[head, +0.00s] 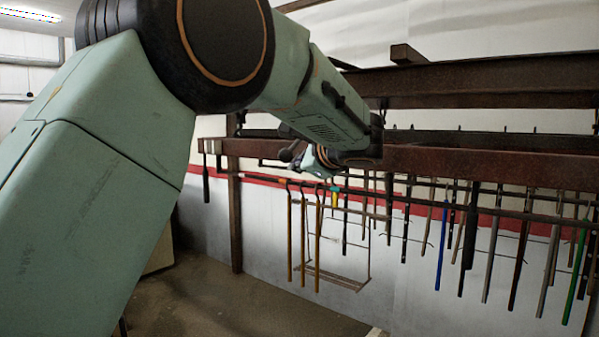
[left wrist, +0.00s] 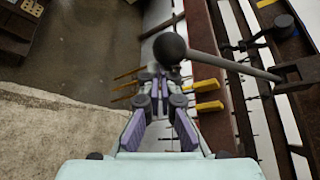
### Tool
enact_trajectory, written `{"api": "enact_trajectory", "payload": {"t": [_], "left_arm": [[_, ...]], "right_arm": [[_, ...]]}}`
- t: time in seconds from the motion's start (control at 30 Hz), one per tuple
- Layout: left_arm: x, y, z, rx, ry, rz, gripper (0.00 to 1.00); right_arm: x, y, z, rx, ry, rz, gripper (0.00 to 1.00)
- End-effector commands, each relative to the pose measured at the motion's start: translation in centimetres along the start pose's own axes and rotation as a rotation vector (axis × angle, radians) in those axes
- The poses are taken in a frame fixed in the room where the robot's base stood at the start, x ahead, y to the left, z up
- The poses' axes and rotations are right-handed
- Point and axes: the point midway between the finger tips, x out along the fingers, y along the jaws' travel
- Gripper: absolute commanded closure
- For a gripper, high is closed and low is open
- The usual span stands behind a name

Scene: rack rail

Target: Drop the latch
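The latch appears to be a grey lever with a dark ball knob (left wrist: 169,47); its rod runs right to a dark bracket (left wrist: 290,75) on the rack rail. In the head view my left gripper (head: 318,160) is small and partly hidden by my arm. My right gripper is out of view.
A brown rusty rail (head: 470,163) runs across the right, with a thinner bar and many hanging rods below it. A wire swing-like frame (head: 335,278) hangs under it. A brown post (head: 235,220) stands at left. Yellow pieces (left wrist: 208,86) sit near the gripper.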

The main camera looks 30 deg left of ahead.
Motion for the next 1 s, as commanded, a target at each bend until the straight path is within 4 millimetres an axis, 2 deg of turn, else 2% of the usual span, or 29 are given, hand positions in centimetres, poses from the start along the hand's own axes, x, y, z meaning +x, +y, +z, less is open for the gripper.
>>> {"api": "enact_trajectory", "payload": {"t": [0.4,1.0], "left_arm": [[-0.7,-1.4,1.2,-0.003,-0.004,0.0,1.0],[-0.8,-1.5,1.3,-0.005,-0.007,-0.007,1.0]], "right_arm": [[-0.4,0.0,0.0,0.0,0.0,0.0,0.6],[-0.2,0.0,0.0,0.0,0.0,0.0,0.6]]}}
